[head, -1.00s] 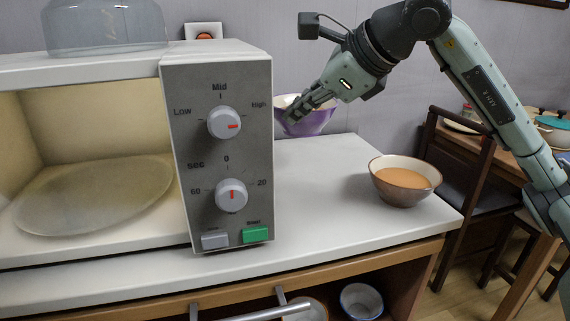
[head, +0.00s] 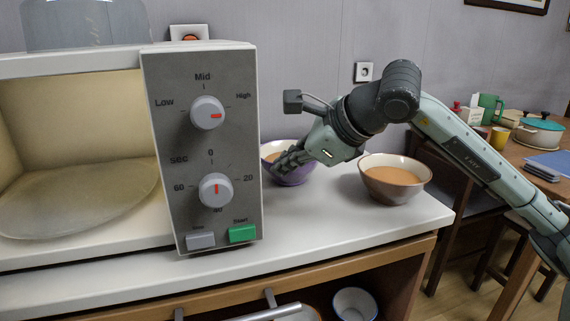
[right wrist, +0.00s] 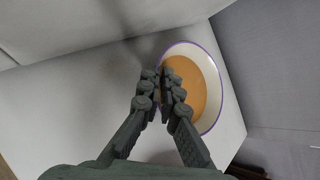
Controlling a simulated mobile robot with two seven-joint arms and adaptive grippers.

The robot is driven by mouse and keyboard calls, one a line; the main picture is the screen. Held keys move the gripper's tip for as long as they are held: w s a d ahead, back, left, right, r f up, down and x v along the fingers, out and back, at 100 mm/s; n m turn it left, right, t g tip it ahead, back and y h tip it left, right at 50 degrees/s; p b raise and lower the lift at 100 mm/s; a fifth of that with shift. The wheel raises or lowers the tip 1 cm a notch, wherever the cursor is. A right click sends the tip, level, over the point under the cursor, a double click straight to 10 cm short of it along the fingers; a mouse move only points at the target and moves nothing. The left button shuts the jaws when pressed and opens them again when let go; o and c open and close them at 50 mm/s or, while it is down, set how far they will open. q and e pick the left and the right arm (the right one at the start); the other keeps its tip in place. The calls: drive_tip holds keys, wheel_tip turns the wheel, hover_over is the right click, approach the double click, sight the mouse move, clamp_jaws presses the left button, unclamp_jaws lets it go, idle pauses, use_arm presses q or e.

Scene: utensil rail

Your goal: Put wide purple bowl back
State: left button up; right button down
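The wide purple bowl (head: 294,178) has a pale inside and orange contents. It is just right of the microwave, low over or on the white counter; I cannot tell whether it touches. In the right wrist view the bowl (right wrist: 213,78) shows its purple-edged rim and orange contents. My right gripper (head: 280,162) is at the bowl's near side. In the right wrist view its fingers (right wrist: 164,80) are close together across the rim, pinching the bowl wall. The fingers hide part of the rim. My left gripper is not in view.
The microwave (head: 205,150) stands at left, with its empty turntable (head: 80,198) visible. A brown bowl (head: 394,184) with orange contents stands on the counter (head: 350,228) to the right, below my right arm. The counter's front is clear. A wooden table with pots is behind at right.

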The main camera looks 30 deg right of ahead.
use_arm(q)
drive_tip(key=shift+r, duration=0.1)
use_arm(e)
drive_tip(key=shift+f, duration=0.1)
drive_tip(key=c, duration=1.7)
unclamp_jaws()
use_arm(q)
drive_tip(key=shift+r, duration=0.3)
